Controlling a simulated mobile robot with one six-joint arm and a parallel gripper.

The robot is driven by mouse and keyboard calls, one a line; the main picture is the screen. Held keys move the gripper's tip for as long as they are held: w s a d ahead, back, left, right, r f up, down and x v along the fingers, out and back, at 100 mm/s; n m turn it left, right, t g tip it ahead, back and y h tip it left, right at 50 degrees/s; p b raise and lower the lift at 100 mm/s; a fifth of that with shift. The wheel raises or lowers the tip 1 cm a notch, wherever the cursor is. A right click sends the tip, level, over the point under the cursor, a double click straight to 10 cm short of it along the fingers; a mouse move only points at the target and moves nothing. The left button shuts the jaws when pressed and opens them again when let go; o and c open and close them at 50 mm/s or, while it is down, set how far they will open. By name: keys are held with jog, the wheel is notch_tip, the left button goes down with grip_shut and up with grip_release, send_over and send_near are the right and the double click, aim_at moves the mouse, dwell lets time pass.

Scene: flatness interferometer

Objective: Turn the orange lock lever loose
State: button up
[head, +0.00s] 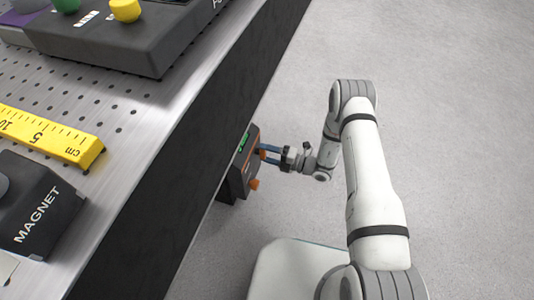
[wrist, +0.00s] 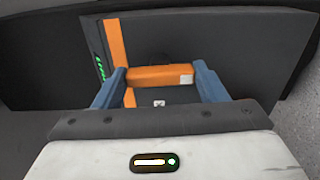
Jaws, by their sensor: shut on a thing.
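The orange lock lever (wrist: 158,77) is a short horizontal bar with a pale square near its right end, in the middle of the wrist view. My gripper (wrist: 160,74) has one blue finger at each end of the lever and is shut on it. In the head view my gripper (head: 266,154) reaches left to the dark box (head: 241,172) on the side of the bench. Only a bit of orange shows at its fingertips there, so the lever is mostly hidden.
The dark box has an orange stripe (wrist: 117,45) and a green marking. Another orange part (head: 254,184) sticks out lower on the box. The perforated bench top (head: 125,115) holds a yellow ruler (head: 50,137) and a magnet block (head: 40,205). The floor at right is clear.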

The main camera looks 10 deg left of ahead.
jog(key=o, duration=1)
jog(key=d, duration=0.2)
jog(key=d+p, duration=0.1)
jog(key=d, duration=0.2)
jog(key=d+p, duration=0.1)
jog(key=d, duration=0.2)
jog(key=shift+s, duration=0.3)
jog(key=shift+a, duration=0.1)
